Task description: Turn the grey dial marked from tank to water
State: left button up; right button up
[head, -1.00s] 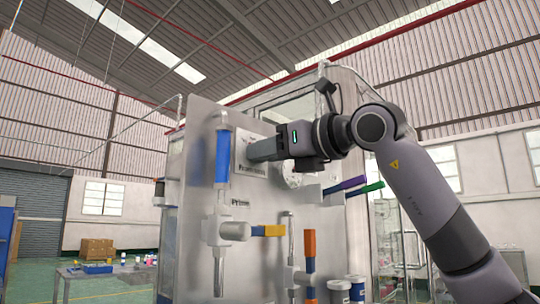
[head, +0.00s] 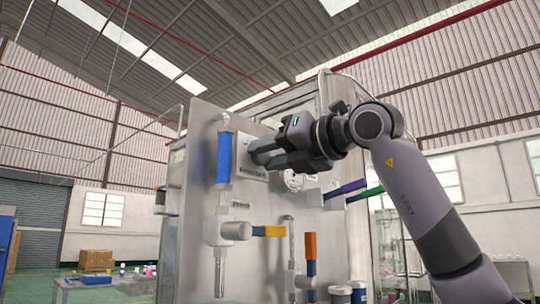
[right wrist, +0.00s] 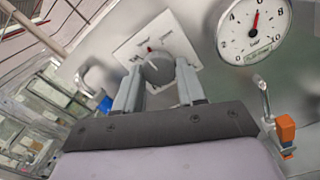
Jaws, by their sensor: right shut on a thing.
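The grey dial (right wrist: 155,70) sits on a white square plate (right wrist: 132,46) on the panel, with small labels too blurred to read. My right gripper (right wrist: 158,76) has one finger on each side of the dial and is shut on it. A small red mark shows at the dial's edge. In the head view my right gripper (head: 256,153) reaches the panel from the right and hides the dial; part of the white plate (head: 250,171) shows below it. My left gripper is out of view.
A round bar gauge (right wrist: 254,33) is beside the dial. The panel (head: 262,205) also carries a blue cylinder (head: 223,158), a yellow handle (head: 275,231), an orange handle (head: 310,245), and purple (head: 348,188) and green (head: 368,194) handles near the arm.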

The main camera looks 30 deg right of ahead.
jog(key=shift+r, duration=0.1)
jog(key=o, duration=1.1)
jog(key=shift+c, duration=0.2)
jog(key=shift+s, duration=0.1)
jog(key=shift+s+d, duration=0.15)
jog(key=shift+s, duration=0.1)
jog(key=b+v, duration=0.2)
jog(key=v, duration=0.4)
jog(key=shift+s, duration=0.25)
jog(key=shift+d, duration=0.1)
